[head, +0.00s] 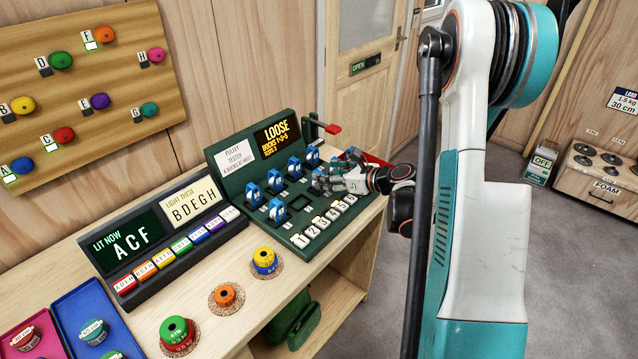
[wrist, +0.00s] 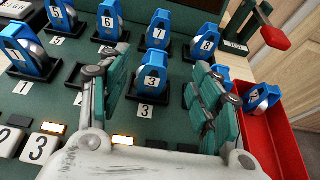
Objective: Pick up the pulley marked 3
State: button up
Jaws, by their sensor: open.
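The pulley marked 3 (wrist: 152,82) is blue with a silvery wheel. It stands upright on a black dock with a white 3 label in front, in the middle of the wrist view. My gripper (wrist: 160,72) is open, with one teal-padded finger left of this pulley and the other to its right. Gaps show on both sides, so the fingers seem apart from it. In the head view my gripper (head: 330,180) is over the right part of the green pulley board (head: 228,176) and hides the pulley there.
Other blue pulleys stand close by, one of them (wrist: 208,40) marked 8 behind. Another is partly hidden by my right finger. A red tray (wrist: 285,140) at the right holds a pulley (wrist: 262,98). Number keys (head: 322,222) line the board's front.

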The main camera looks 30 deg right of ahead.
aim_at(319, 171)
jog(key=x, duration=0.2)
jog(key=b+x, duration=0.1)
jog(key=x, duration=0.1)
jog(key=shift+w+a, duration=0.1)
jog(key=shift+a, duration=0.2)
jog(key=shift+r, duration=0.15)
jog(key=c, duration=1.2)
